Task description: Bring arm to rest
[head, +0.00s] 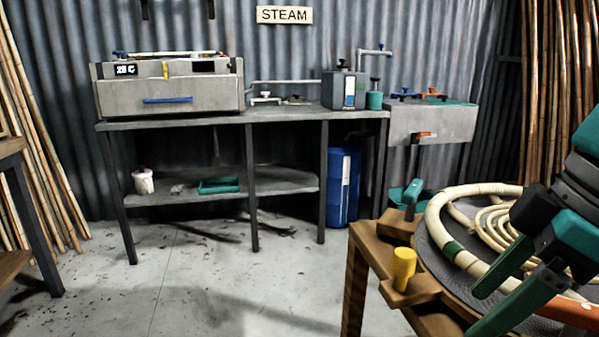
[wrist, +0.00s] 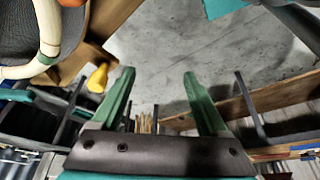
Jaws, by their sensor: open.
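My gripper (head: 505,292) is at the right of the head view, over the right part of a wooden bending table. Its two green fingers are apart with nothing between them. The wrist view also shows my gripper (wrist: 158,85) open, with floor between the fingers. A thick pale rattan ring (head: 437,222) with a green band lies on the table's dark round top, partly hidden behind my gripper. Part of it shows at the upper left of the wrist view (wrist: 48,30). Whether the fingers touch the ring cannot be told.
A yellow peg (head: 403,268) stands on the wooden table edge (head: 375,252). Thin coiled rattan (head: 497,225) lies inside the ring. A steam bench (head: 290,113) with a steam box (head: 170,95) and a blue barrel (head: 344,188) stand at the back. The floor (head: 200,280) at left is mostly clear.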

